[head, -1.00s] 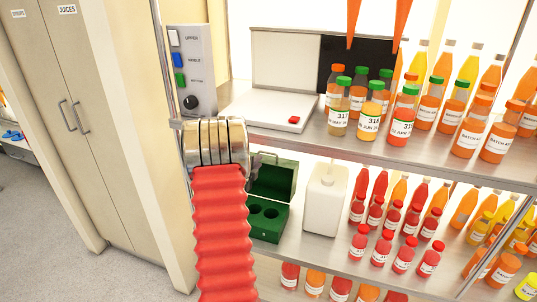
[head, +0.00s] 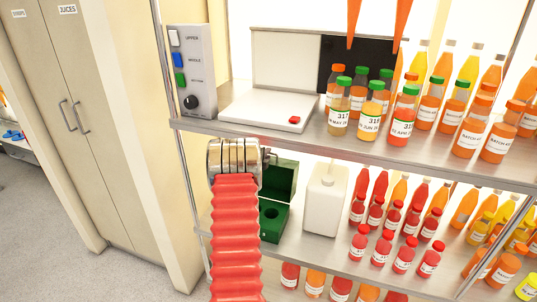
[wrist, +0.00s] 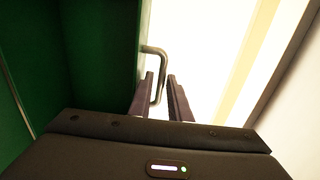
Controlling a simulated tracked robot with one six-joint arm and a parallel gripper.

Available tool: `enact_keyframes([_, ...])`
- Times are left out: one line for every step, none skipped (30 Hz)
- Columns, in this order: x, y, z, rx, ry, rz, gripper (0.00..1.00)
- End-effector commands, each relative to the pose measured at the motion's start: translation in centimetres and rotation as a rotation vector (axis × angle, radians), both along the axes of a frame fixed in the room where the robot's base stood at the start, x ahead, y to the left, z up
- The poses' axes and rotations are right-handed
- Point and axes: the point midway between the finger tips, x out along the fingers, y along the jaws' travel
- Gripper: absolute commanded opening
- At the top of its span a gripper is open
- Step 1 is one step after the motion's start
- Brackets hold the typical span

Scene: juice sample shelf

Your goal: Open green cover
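The green box (head: 274,222) sits on the middle shelf, with a round hole showing in its top. Its green cover (head: 284,178) stands raised at the back of the box. In the wrist view the green cover (wrist: 100,50) fills the left side, with a bent metal handle (wrist: 160,62) on its edge. My gripper (wrist: 162,90) is open, its two dark fingers apart. The handle's end reaches down between the fingers, close to the left one; I cannot tell if they touch. In the head view my wrist hides the fingers and part of the box's left side.
A white container (head: 325,200) stands just right of the box. The upper shelf (head: 210,127) edge runs above my wrist, carrying a control box (head: 189,75) and several bottles. Red-capped bottles stand farther right. Free room lies left of the shelf, before the cabinet (head: 85,130).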

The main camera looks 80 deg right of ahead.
Motion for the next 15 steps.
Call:
enact_keyframes([-0.1, -0.5, -0.2, 0.000, 0.000, -0.001, 0.17])
enact_keyframes([-0.1, -0.8, -0.3, -0.001, 0.000, -0.001, 0.17])
enact_keyframes([-0.1, -1.1, -0.3, 0.000, 0.000, -0.001, 0.17])
enact_keyframes([-0.2, -1.3, -0.3, -0.001, 0.000, -0.001, 0.17])
enact_keyframes([-0.2, -1.4, -0.4, 0.000, 0.000, -0.001, 0.17])
enact_keyframes([-0.2, -1.6, -0.5, 0.001, 0.000, -0.001, 0.17])
enact_keyframes([-0.2, -1.7, -0.6, 0.001, 0.000, -0.001, 0.17])
enact_keyframes([-0.3, -1.8, -0.5, 0.000, -0.001, -0.001, 0.17])
enact_keyframes([-0.3, -1.9, -0.5, 0.000, -0.001, -0.001, 0.17])
enact_keyframes([-0.3, -2.0, -0.5, 0.000, -0.001, -0.001, 0.17])
enact_keyframes([-0.3, -2.0, -0.5, 0.000, -0.001, -0.001, 0.17])
enact_keyframes([-0.3, -2.0, -0.5, 0.000, -0.001, -0.001, 0.17])
enact_keyframes([-0.3, -2.0, -0.5, 0.000, -0.001, -0.001, 0.17])
enact_keyframes([-0.3, -2.0, -0.5, 0.000, -0.001, -0.001, 0.17])
enact_keyframes([-0.3, -2.0, -0.5, 0.000, -0.001, -0.001, 0.17])
